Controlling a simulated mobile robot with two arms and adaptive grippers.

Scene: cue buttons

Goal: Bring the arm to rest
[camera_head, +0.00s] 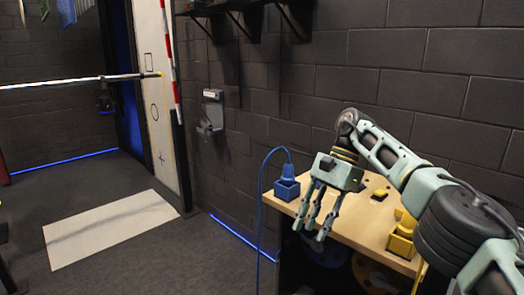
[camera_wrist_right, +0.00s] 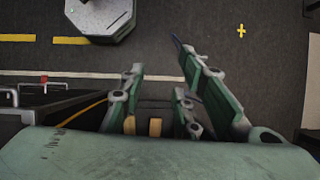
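My right arm (camera_head: 440,205) reaches in from the right side of the head view, over the wooden table (camera_head: 358,232). Its gripper (camera_head: 311,230) hangs with its fingers pointing down, near the table's left front edge. The fingers are apart with nothing seen between them. In the right wrist view the gripper (camera_wrist_right: 158,72) also shows its fingers spread, with dark floor beyond. My left gripper is not in view.
On the table stand a blue block (camera_head: 287,189) with a blue cable, left of the gripper, and a yellow block (camera_head: 401,240) to the right, partly behind my arm. A brick wall (camera_head: 400,60) rises behind. A pale mat (camera_head: 112,228) lies on open floor at left.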

